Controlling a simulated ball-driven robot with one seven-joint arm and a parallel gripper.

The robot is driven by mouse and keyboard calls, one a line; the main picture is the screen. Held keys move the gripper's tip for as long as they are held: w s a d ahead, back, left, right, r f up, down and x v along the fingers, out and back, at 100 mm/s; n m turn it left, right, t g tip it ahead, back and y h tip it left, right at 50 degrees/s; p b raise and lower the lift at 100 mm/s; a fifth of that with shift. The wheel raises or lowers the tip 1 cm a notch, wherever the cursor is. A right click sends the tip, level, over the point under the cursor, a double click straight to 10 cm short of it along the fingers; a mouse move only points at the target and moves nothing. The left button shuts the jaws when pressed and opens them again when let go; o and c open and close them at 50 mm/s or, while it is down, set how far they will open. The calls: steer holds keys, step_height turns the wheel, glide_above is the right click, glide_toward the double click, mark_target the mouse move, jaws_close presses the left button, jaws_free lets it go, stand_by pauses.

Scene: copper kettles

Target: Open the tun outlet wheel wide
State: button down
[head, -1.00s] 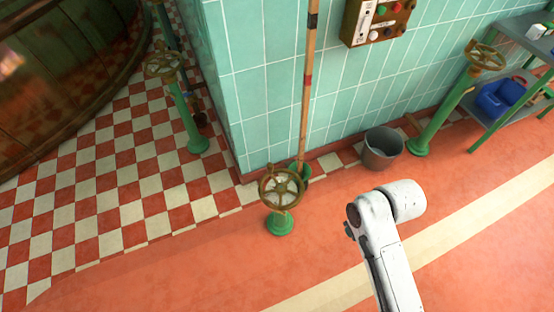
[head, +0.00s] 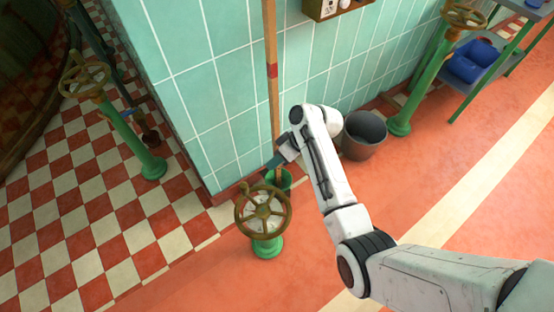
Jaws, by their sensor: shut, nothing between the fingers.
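Three brass handwheels on green pedestals show in the head view. The nearest wheel (head: 263,212) faces up at the centre, with spokes and a raised knob on its rim. A second wheel (head: 85,76) stands at the left, on the checkered floor beside the large dark vessel (head: 28,60). A third wheel (head: 464,17) is at the upper right. No label shows which is the tun outlet. My gripper (head: 275,162) is shut and empty, small in the picture, above and beyond the nearest wheel and apart from its rim. The fingertips are hard to make out.
A wooden pole (head: 271,75) stands in a green holder (head: 279,180) close behind the nearest wheel. A grey bucket (head: 364,136) is against the tiled wall (head: 215,100). A shelf with blue containers (head: 470,62) is at right. The red floor (head: 200,285) in front is clear.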

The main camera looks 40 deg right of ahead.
steer(key=a+f, duration=0.1)
steer(key=a, duration=0.1)
steer(key=a+f+b, duration=0.1)
steer(key=a+f, duration=0.2)
steer(key=a, duration=0.2)
steer(key=shift+w+f, duration=0.25)
steer(key=shift+w, duration=0.05)
